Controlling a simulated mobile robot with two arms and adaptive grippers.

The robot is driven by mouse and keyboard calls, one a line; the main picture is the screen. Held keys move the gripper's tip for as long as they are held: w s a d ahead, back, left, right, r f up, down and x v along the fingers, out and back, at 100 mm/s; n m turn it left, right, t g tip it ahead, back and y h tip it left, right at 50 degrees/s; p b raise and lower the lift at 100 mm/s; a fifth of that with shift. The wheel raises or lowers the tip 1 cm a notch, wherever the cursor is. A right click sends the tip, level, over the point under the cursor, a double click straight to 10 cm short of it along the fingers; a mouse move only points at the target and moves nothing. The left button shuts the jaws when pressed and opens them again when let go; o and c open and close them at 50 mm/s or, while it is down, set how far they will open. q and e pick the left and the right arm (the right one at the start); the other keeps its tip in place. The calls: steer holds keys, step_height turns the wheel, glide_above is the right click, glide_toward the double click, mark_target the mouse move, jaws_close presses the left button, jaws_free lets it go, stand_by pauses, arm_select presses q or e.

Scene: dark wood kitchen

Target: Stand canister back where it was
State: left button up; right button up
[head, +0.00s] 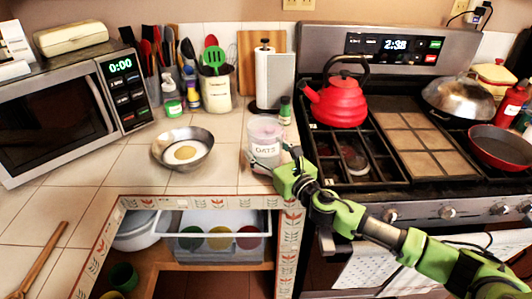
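The canister (264,137), a clear jar with a label reading OATS and a pinkish lid, stands upright on the tiled counter near its front edge, left of the stove. My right gripper (275,161), on the green arm from the lower right, is at the lower front right of the canister, its dark fingers close against it. The fingers partly cover the canister's lower part, and I cannot tell whether they are closed on it. My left gripper is not in view.
Behind are a paper towel holder (274,80), a small green-lidded jar (285,110) and a utensil crock (217,92). The stove with a red kettle (340,101) is right.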

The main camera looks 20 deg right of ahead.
steer(key=shift+f, duration=0.25)
steer(key=shift+f, duration=0.1)
steer(key=o, duration=1.6)
steer(key=shift+f, duration=0.1)
steer(key=shift+r, duration=0.2)
steer(key=b+v, duration=0.1)
steer(key=v, duration=0.9)
steer(key=shift+s+d+f+b, duration=0.1)
steer(key=shift+s+f+b, duration=0.15)
steer(key=shift+b, duration=0.1)
steer(key=shift+v, duration=0.75)
steer(key=shift+r, duration=0.15)
